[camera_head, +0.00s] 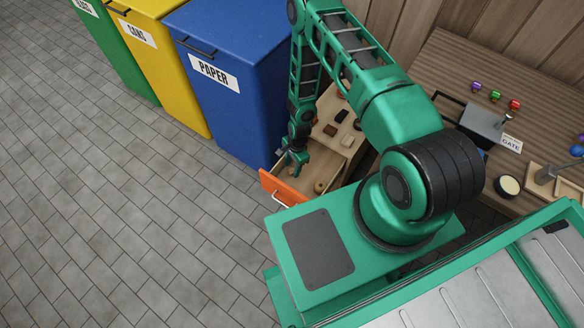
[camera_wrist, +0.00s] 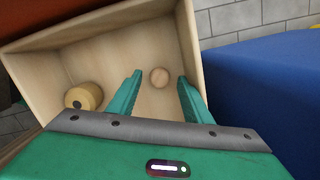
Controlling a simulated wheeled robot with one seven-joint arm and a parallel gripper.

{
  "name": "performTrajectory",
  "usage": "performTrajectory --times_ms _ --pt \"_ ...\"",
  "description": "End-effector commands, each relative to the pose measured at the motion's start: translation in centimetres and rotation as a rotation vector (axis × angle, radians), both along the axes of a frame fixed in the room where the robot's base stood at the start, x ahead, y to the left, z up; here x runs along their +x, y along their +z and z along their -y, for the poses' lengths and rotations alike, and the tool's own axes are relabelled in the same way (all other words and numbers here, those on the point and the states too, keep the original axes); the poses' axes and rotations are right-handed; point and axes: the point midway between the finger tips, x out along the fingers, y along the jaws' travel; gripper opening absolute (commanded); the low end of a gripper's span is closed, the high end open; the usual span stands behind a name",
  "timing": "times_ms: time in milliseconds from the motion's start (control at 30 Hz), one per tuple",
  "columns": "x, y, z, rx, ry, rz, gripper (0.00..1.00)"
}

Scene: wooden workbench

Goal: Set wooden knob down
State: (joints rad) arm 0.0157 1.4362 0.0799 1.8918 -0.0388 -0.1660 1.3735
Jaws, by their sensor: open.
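The wooden knob (camera_wrist: 159,77) is a small, round, pale piece inside the open wooden drawer (camera_wrist: 108,52). In the wrist view it appears to rest on the drawer's floor, between and slightly beyond the fingertips, with a gap on each side. My gripper (camera_wrist: 160,84) is open and reaches down into the drawer. In the head view my gripper (camera_head: 294,164) is over the drawer, just behind its orange front (camera_head: 284,188); the knob is hard to make out there.
A yellowish wooden cylinder with a dark spot (camera_wrist: 84,96) lies in the drawer's left corner. The blue paper bin (camera_head: 232,70) stands close to the drawer. Small dark pieces (camera_head: 342,116) lie on a wooden surface behind it. The bench (camera_head: 460,70) is at right.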

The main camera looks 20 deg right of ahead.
Motion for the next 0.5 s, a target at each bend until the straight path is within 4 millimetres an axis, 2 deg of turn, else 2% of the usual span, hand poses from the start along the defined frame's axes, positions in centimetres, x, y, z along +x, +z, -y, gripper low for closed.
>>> performTrajectory --times_ms 300,500 --pt "0.3 5.7 0.7 0.000 -0.001 0.002 0.46" --pt "0.4 8.8 1.0 -0.001 0.000 0.002 0.46"
